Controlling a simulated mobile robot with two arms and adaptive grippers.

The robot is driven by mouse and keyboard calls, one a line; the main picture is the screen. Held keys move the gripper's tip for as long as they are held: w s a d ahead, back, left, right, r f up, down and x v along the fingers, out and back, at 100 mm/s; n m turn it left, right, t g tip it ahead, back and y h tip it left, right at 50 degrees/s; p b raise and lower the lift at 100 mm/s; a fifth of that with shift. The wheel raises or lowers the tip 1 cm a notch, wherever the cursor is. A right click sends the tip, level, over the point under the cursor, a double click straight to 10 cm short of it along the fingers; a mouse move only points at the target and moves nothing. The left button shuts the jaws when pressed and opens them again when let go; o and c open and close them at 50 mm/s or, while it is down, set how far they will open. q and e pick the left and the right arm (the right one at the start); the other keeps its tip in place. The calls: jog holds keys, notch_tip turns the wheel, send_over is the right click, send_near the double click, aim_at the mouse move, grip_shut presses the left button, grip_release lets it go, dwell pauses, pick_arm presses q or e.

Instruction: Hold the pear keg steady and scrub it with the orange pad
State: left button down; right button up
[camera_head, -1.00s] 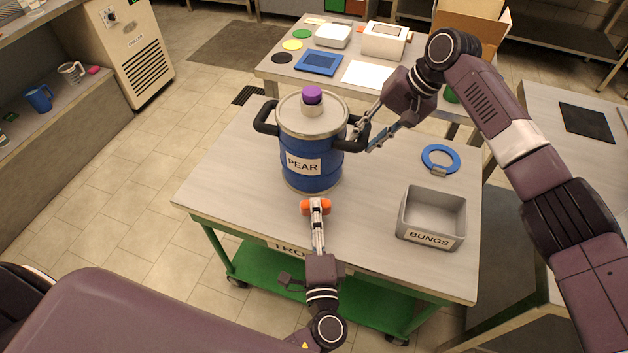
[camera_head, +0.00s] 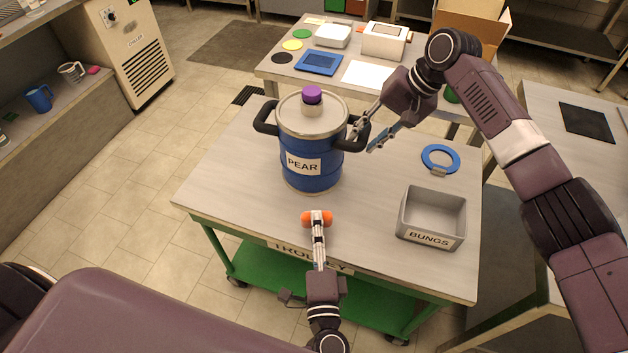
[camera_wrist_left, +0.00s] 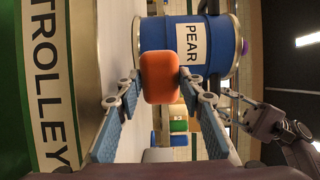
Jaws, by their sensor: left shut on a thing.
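The blue pear keg (camera_head: 307,150), with a grey lid, purple bung and two black handles, stands upright on the trolley. My left gripper (camera_head: 317,222) is shut on the orange pad (camera_head: 305,219), in front of the keg and apart from it in the head view. In the left wrist view the pad (camera_wrist_left: 160,77) sits between both fingertips, with the keg (camera_wrist_left: 215,47) behind it. My right gripper (camera_head: 362,140) is at the keg's right handle, its fingers spread apart, one over the handle and one outside it. Contact there is unclear.
The trolley top (camera_head: 225,180) is clear left of the keg. A grey bungs box (camera_head: 432,213) and a blue ring (camera_head: 441,158) lie to the right. A back table holds a blue tray (camera_head: 318,63) and white boxes.

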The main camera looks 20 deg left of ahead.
jog(key=o, duration=0.4)
jog(key=shift+c, duration=0.2)
jog(key=v, duration=1.2)
